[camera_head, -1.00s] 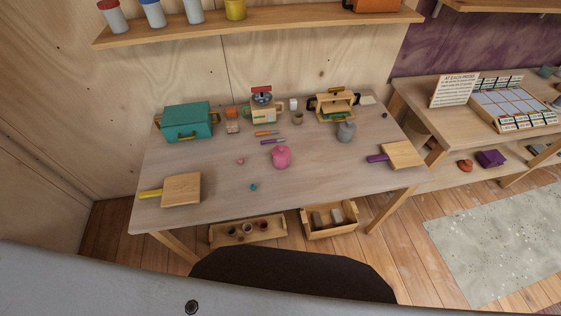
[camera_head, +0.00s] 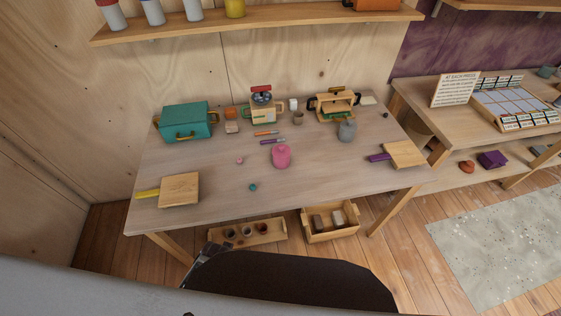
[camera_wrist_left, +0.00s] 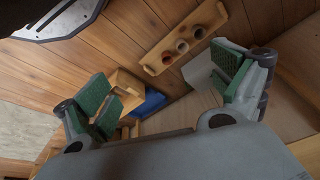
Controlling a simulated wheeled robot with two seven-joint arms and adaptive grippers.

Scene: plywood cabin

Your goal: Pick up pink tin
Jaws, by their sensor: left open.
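The pink tin (camera_head: 281,156) stands upright near the middle of the table (camera_head: 225,195) in the head view, with nothing touching it. My left gripper (camera_head: 205,254) just shows at the bottom of the head view, low in front of the table's front edge and well apart from the tin. In the left wrist view my left gripper (camera_wrist_left: 165,95) is open, with green pads wide apart and nothing between them in its hold. The tin is not seen in the left wrist view. My right gripper is in neither view.
A teal box (camera_head: 187,122) stands at the table's back left. A yellow-handled board (camera_head: 179,190) and a purple-handled board (camera_head: 404,154) lie near the sides. A small teal item (camera_head: 253,187) lies in front of the tin. A tray of cups (camera_head: 247,233) and a crate (camera_head: 331,222) sit below the table.

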